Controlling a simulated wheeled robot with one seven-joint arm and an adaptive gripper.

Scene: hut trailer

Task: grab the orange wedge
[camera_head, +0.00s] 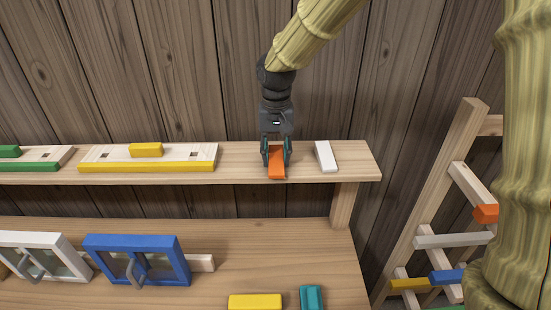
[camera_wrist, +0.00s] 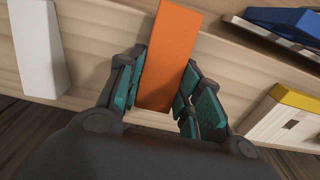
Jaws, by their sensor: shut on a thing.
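The orange wedge (camera_head: 276,164) is on the upper wooden shelf (camera_head: 240,160), toward its right end. My gripper (camera_head: 276,156) reaches down to it from above and is shut on it, one finger on each side. In the wrist view the orange wedge (camera_wrist: 168,55) stands between the teal finger pads of my gripper (camera_wrist: 163,98). Whether the wedge still touches the shelf I cannot tell.
A white wedge (camera_head: 326,156) lies just right of the gripper. A board with a yellow block (camera_head: 146,150) lies to the left on the shelf. Below are a blue-framed box (camera_head: 170,245), a yellow block (camera_head: 254,302) and a teal block (camera_head: 312,298). A wooden rack (camera_head: 440,200) stands right.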

